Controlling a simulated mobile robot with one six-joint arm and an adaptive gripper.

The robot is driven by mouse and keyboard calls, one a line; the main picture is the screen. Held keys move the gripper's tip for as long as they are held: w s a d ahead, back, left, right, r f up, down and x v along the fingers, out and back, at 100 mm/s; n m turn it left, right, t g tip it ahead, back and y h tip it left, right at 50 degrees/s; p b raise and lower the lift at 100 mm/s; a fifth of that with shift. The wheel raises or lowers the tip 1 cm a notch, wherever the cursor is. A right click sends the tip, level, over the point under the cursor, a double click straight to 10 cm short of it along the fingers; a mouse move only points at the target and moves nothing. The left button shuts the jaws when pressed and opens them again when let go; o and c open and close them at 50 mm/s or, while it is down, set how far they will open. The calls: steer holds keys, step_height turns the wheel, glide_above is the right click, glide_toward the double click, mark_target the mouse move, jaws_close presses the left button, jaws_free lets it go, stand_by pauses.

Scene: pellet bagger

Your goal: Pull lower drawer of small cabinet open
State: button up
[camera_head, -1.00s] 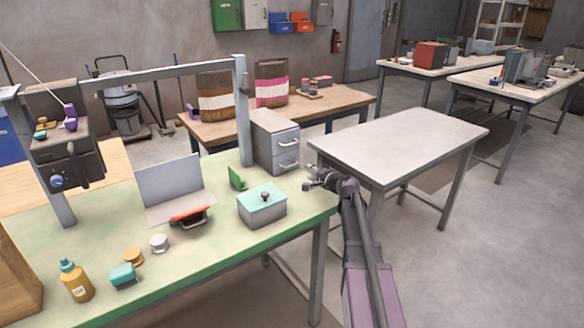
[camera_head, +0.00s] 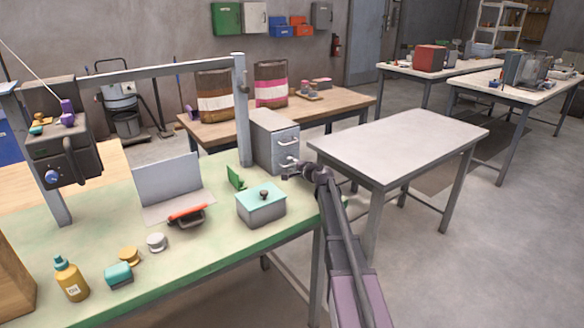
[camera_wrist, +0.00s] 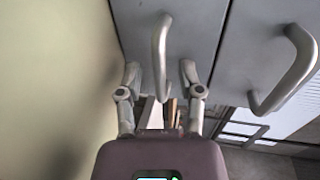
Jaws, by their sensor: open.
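The small grey cabinet (camera_head: 262,140) stands on the green bench, with two drawers that look shut. Its upper drawer handle (camera_head: 288,140) is clear of my gripper. My gripper (camera_head: 290,168) is at the lower drawer front, partly hiding it in the head view. In the wrist view, the lower drawer handle (camera_wrist: 161,55) lies between the two spread fingers of my gripper (camera_wrist: 160,75), with gaps on both sides. The upper drawer handle (camera_wrist: 290,75) shows to the right there. My gripper is open and holds nothing.
A lidded box (camera_head: 261,205) stands on the green bench (camera_head: 220,250) in front of the cabinet, left of my arm. A grey post (camera_head: 242,110) rises beside the cabinet. A bare white table (camera_head: 400,145) stands to the right, with open floor beyond.

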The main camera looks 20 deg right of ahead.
jaws_close()
stand_by(0.3)
steer(key=f+v, duration=0.1)
steer(key=v, duration=0.4)
steer(key=f+v, duration=0.1)
steer(key=v, duration=0.4)
steer(key=f+v, duration=0.1)
steer(key=v, duration=0.4)
steer(key=shift+s+d+f, duration=0.1)
steer(key=shift+s, duration=0.35)
jaws_free()
steer(key=shift+w, duration=0.1)
